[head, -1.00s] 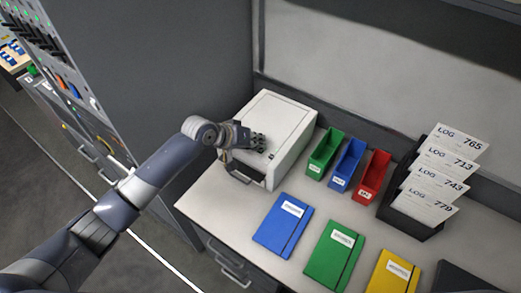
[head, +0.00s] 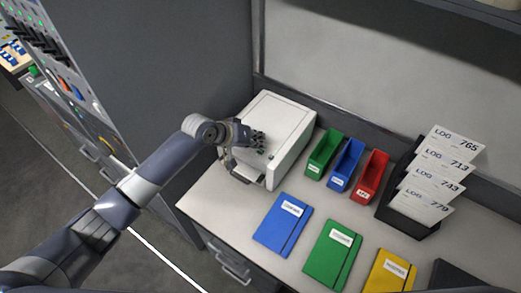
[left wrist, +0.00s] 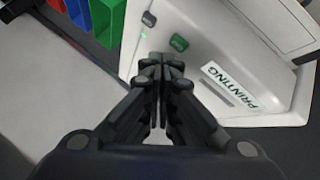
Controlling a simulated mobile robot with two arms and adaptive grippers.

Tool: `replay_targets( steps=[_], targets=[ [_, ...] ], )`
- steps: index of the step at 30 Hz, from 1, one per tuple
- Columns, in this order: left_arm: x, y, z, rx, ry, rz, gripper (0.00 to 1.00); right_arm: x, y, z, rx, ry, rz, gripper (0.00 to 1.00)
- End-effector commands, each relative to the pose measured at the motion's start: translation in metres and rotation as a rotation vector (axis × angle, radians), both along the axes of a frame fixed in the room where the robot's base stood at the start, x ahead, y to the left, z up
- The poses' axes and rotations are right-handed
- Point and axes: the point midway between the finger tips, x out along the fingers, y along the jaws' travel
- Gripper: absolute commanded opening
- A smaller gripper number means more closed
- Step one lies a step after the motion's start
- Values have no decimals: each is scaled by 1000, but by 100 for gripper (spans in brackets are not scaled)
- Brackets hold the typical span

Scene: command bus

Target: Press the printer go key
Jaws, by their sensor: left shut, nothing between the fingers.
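The white printer (head: 282,112) stands on the desk against the back wall. In the left wrist view its front (left wrist: 205,45) carries a green key (left wrist: 179,43), a dark grey key (left wrist: 149,19) and a label reading PRINTING (left wrist: 230,86). A small green light glows beside the keys. My left gripper (head: 259,142) is shut and empty at the printer's front. In the left wrist view its fingertips (left wrist: 162,62) are just below and left of the green key; I cannot tell whether they touch the printer. My right gripper is not in view.
Green (head: 323,150), blue (head: 346,163) and red (head: 370,175) bins stand right of the printer. Blue (head: 283,226), green (head: 332,256) and yellow (head: 389,273) books lie in front. A dark rack (head: 405,218) holds log cards. A switch panel (head: 75,85) stands at left.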

Motion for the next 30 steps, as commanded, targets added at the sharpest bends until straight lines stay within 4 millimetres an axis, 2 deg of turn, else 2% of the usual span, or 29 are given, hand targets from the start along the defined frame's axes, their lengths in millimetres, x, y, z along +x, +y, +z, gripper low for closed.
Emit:
replay_targets(
  steps=[15,30],
  targets=[
    [0,0,48,0,0,0,0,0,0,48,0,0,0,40],
    [0,0,50,0,0,0,0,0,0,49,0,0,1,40]
  ],
)
